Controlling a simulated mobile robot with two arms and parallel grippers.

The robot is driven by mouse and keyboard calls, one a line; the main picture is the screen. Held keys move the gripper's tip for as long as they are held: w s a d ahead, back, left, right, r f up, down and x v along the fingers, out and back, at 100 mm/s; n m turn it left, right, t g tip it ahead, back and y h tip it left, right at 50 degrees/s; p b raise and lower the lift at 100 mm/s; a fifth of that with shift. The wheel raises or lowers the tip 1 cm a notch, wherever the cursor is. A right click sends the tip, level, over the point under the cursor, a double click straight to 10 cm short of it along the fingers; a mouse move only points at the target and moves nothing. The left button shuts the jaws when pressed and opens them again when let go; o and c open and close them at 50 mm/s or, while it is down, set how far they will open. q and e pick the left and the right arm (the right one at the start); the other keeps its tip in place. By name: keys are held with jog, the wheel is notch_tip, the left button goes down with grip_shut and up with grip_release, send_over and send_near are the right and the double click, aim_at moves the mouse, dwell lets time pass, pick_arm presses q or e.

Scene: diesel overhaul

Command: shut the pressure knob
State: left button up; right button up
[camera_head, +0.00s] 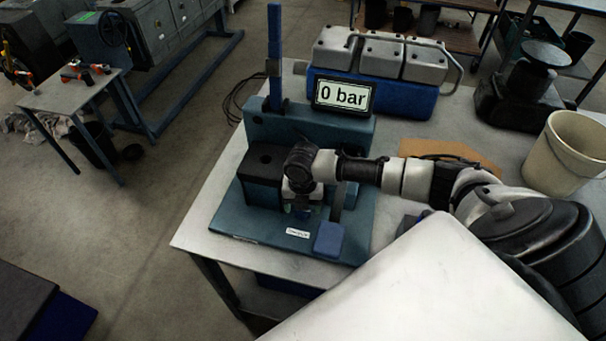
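My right arm reaches in from the right, and my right gripper (300,208) points down over the front middle of the stand. Its fingertips are small and dark here, so I cannot tell whether they are open or touching anything. I cannot make out the pressure knob; the gripper and wrist cover that part of the stand. My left gripper is not in view.
A blue and grey engine cover (375,90) lies behind the stand. A beige bucket (565,155) and a dark device (515,100) stand at the right. A blue pad (330,238) and a white label (298,233) are at the stand's front. The bench's left edge is bare.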

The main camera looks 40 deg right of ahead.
jog(key=shift+f, duration=1.55)
jog(key=shift+c, duration=0.3)
jog(key=c, duration=0.8)
jog(key=shift+c, duration=0.2)
jog(key=shift+r+m+p, duration=0.1)
jog(key=shift+m+p, duration=0.2)
jog(key=shift+p, duration=0.05)
jog(key=shift+m+p, duration=0.65)
jog(key=shift+m, duration=0.55)
jog(key=shift+m+p, duration=0.55)
jog(key=shift+m, duration=0.85)
